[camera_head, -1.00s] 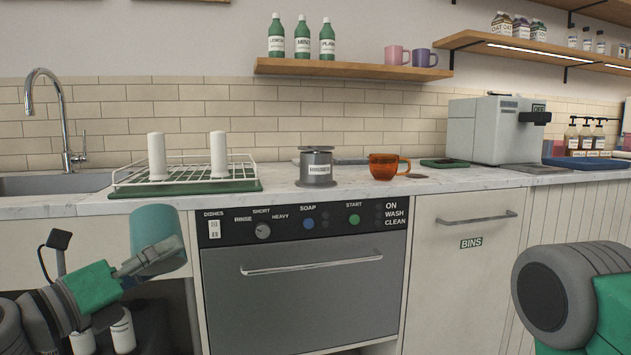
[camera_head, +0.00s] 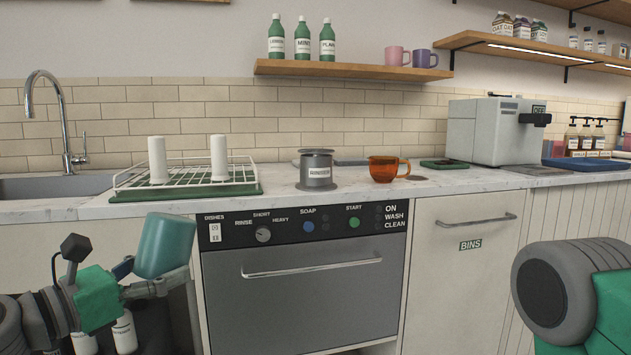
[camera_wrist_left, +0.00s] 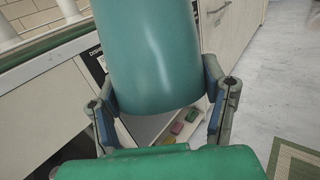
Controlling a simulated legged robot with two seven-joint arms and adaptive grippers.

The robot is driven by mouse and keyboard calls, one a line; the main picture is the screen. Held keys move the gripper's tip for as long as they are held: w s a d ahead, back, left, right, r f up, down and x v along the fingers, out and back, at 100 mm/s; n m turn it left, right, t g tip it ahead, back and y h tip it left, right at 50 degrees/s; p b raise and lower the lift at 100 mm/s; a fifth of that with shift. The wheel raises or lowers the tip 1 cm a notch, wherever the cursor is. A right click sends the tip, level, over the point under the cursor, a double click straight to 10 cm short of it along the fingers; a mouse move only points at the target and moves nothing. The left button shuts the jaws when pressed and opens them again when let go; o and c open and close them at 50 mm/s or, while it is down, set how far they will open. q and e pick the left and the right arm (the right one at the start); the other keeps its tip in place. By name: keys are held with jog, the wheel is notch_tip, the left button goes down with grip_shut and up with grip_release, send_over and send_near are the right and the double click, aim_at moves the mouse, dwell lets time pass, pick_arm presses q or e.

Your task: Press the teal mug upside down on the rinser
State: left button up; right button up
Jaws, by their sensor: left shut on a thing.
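The teal mug (camera_head: 165,246) is in my left gripper (camera_head: 150,277), in front of the cabinet and below counter height. It is tilted; which end is its mouth I cannot tell. In the left wrist view the mug (camera_wrist_left: 150,55) fills the top middle, with a finger of my left gripper (camera_wrist_left: 160,100) on each side. A grey steel cylinder with a label, likely the rinser (camera_head: 317,171), stands on the counter, with a round disc on top. My right gripper is not in view; only part of my right arm shows at the lower right.
An orange cup (camera_head: 384,170) stands just right of the rinser. A dish rack (camera_head: 187,181) with two white cylinders is to its left. The counter edge and dishwasher (camera_head: 300,290) lie below. A grey coffee machine (camera_head: 492,132) is at the right.

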pick_arm(q)
jog(key=m, duration=0.1)
jog(key=m+p, duration=0.1)
jog(key=m, duration=0.1)
jog(key=shift+r, duration=0.3)
jog(key=shift+f+m, duration=0.2)
jog(key=shift+m, duration=0.1)
jog(key=m+p, duration=0.3)
jog(key=shift+r+m+g, duration=0.3)
jog(key=shift+g, duration=0.1)
jog(key=shift+m+y+p, duration=0.3)
jog(key=shift+m, duration=0.3)
jog(key=shift+f+m, duration=0.1)
jog(key=shift+m, duration=0.2)
jog(key=shift+f, duration=0.2)
